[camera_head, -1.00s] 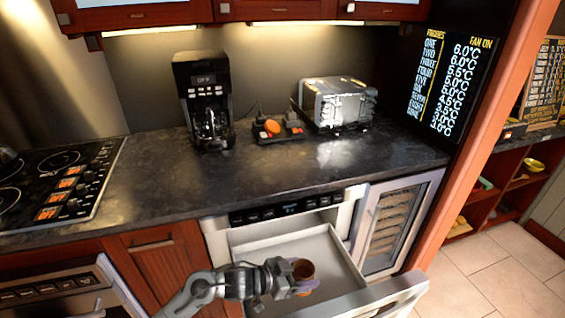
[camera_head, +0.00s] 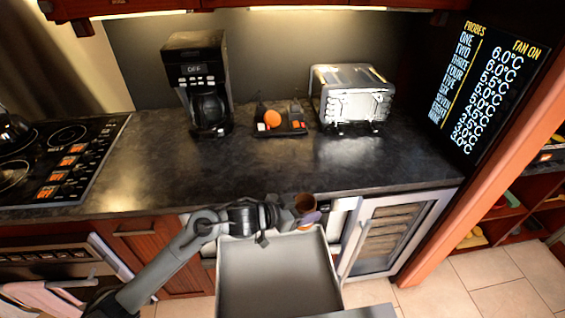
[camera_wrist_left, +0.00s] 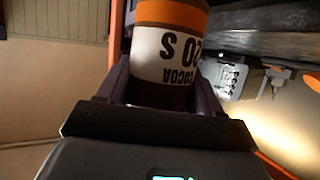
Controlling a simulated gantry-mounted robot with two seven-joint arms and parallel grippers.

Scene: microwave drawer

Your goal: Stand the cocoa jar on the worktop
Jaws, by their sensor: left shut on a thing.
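The cocoa jar (camera_head: 305,203) shows in the head view as a small brown-topped cylinder in my left gripper (camera_head: 308,214). It is held above the back of the open drawer, in front of the worktop's front edge. In the left wrist view the jar (camera_wrist_left: 168,50) has a white label reading COCOA and an orange band, and sits between the two fingers. My left gripper is shut on it. The worktop (camera_head: 265,170) is dark stone and runs behind the jar. My right gripper does not show.
The microwave drawer (camera_head: 280,275) is pulled open below the jar and looks empty. On the worktop stand a coffee maker (camera_head: 198,85), a small black tray with an orange item (camera_head: 272,119) and a toaster (camera_head: 352,97). The front middle of the worktop is clear. A hob (camera_head: 60,155) is at left.

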